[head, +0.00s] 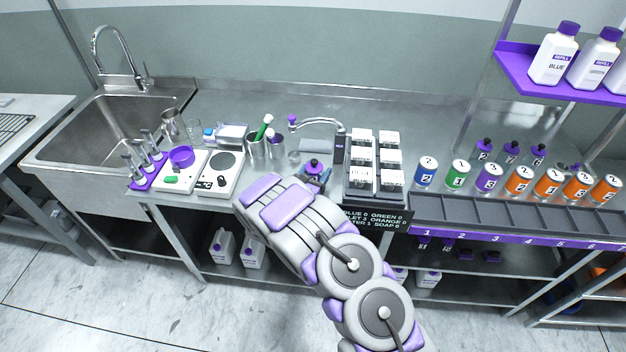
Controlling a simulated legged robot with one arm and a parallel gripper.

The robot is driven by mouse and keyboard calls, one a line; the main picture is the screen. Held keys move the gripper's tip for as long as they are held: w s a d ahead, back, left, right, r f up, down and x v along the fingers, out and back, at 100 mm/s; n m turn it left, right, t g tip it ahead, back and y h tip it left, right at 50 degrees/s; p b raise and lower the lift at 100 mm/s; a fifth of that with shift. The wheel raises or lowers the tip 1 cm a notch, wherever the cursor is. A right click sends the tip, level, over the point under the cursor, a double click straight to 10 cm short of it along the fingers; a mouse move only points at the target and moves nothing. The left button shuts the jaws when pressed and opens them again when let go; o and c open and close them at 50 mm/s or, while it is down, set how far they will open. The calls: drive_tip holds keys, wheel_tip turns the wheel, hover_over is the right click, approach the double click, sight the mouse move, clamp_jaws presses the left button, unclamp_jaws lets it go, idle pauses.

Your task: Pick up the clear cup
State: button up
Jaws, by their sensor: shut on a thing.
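My gripper (265,200) is at the front edge of the steel counter, seen from behind. Its purple-padded back hides the fingertips and the thing they are shut on. I cannot make out whether that thing is a clear cup. A clear glass vessel (193,127) stands on the counter to the left, by the sink. A small clear vessel (294,157) stands just beyond my gripper, right of the steel cups.
A white-box rack (375,165) is right. Numbered cans (458,174) stand behind an empty slotted tray (510,220). The counter's back strip is clear.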

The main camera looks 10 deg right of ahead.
drive_tip(key=shift+a, duration=0.15)
drive_tip(key=c, duration=0.5)
drive_tip(key=shift+a, duration=0.25)
drive_tip(key=shift+c, duration=0.4)
